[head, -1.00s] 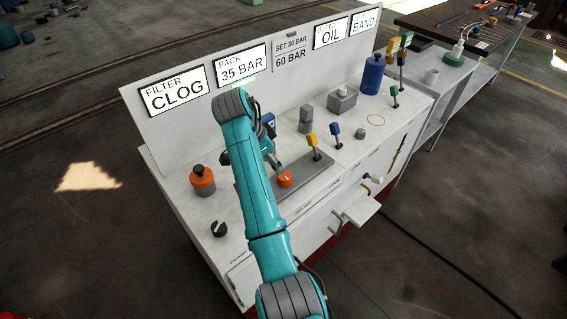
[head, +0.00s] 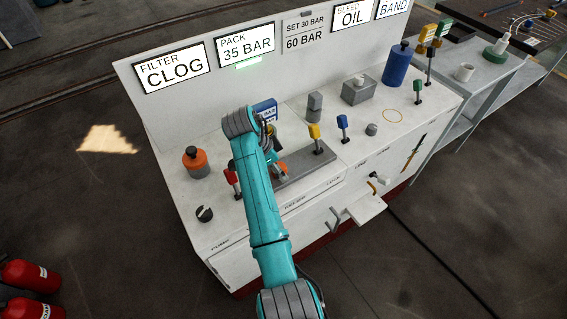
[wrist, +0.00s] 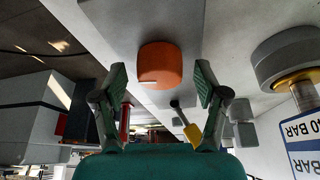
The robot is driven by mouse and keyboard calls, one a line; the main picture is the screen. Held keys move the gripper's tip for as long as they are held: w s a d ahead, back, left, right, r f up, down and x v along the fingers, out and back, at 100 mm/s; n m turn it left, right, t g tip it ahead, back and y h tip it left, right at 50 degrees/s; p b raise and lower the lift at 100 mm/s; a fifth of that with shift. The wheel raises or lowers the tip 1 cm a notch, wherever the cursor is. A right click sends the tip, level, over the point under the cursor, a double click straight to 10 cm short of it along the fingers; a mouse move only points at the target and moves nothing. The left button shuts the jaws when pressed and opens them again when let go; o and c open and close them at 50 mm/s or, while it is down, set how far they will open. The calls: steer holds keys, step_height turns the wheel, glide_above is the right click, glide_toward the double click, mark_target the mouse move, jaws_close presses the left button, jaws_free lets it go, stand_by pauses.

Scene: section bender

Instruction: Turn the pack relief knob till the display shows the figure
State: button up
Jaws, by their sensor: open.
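The orange knob (wrist: 160,65) is large in the wrist view, ahead of my gripper and level with the gap between its fingers. My gripper (wrist: 160,88) is open, its two green fingers apart and not visibly touching the knob. In the head view the orange knob (head: 281,168) shows beside my arm, partly covered by it, at the grey plate. The PACK display (head: 246,48) reads 35 BAR, with a green light below it. The plate to its right (head: 304,32) reads SET 30 BAR and 60 BAR.
A red lever (head: 231,180) stands left of my arm, and yellow (head: 315,134) and blue (head: 343,123) levers stand right. An orange-and-black canister (head: 196,163) and a dark knob (head: 204,213) are on the left. The FILTER display (head: 173,72) reads CLOG.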

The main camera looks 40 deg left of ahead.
steer(key=c, duration=1.2)
steer(key=shift+o, duration=0.2)
steer(key=shift+n, duration=0.3)
steer(key=n, duration=0.1)
steer(key=n+y, duration=0.1)
steer(key=n, duration=0.1)
steer(key=shift+d+n+t+y, duration=0.15)
steer(key=shift+n+t+y, duration=0.15)
steer(key=shift+n+y, duration=0.7)
steer(key=shift+n, duration=1)
